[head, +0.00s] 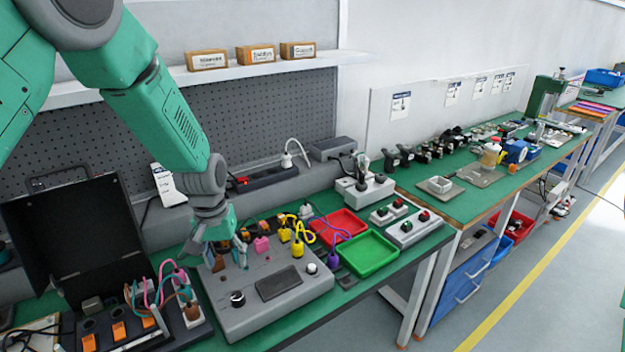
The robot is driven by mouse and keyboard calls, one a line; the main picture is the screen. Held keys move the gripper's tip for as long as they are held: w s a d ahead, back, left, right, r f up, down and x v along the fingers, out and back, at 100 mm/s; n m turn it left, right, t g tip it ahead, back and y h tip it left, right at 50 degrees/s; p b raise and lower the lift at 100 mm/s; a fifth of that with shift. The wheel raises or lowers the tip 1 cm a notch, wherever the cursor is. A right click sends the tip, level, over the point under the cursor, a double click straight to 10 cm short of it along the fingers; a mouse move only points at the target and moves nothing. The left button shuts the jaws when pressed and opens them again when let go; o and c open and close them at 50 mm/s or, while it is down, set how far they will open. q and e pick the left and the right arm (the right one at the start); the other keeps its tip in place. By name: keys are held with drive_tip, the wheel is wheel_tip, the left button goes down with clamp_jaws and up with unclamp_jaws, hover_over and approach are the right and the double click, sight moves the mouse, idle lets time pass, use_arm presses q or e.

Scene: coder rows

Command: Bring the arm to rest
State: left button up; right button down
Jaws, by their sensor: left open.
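My left arm comes in from the upper left in the head view and reaches down to the bench. My left gripper (228,250) is open and points down over the back left part of a grey control box (262,318). Its fingers are small here, and I cannot tell whether they touch the box or a plug on it. My right gripper does not show.
A black open case (70,235) with cabled modules stands left of the box. A red tray (338,226) and a green tray (369,254) lie to its right. A pegboard (270,125) and a shelf (150,86) with small boxes rise behind. Another green bench (465,206) extends right.

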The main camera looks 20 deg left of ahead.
use_arm(q)
drive_tip(key=shift+m, duration=0.3)
drive_tip(key=s+f, duration=0.2)
drive_tip(key=f, duration=0.1)
drive_tip(key=s+f, duration=0.3)
drive_tip(key=shift+s+d+f, duration=0.2)
drive_tip(key=shift+s+f, duration=0.05)
drive_tip(key=shift+s, duration=0.05)
drive_tip(key=shift+m+y, duration=0.3)
drive_tip(key=shift+m, duration=0.1)
drive_tip(key=s+f, duration=0.2)
drive_tip(key=s, duration=0.1)
drive_tip(key=s+f, duration=0.2)
drive_tip(key=s, duration=0.1)
drive_tip(key=s+f, duration=0.3)
drive_tip(key=shift+s+d, duration=0.1)
drive_tip(key=shift+d, duration=0.25)
drive_tip(key=s+d+f+m+b, duration=0.1)
drive_tip(key=s+f, duration=0.1)
drive_tip(key=s, duration=0.7)
drive_tip(key=s+d+f+m, duration=0.1)
drive_tip(key=s+f, duration=0.1)
drive_tip(key=s, duration=0.7)
wheel_tip(320, 180, down, 10)
drive_tip(key=w+d+b, duration=0.1)
drive_tip(key=w+b, duration=0.1)
drive_tip(key=b, duration=0.8)
drive_tip(key=shift+w+r+m, duration=0.2)
drive_tip(key=shift+w+m, duration=0.1)
drive_tip(key=shift+w, duration=0.1)
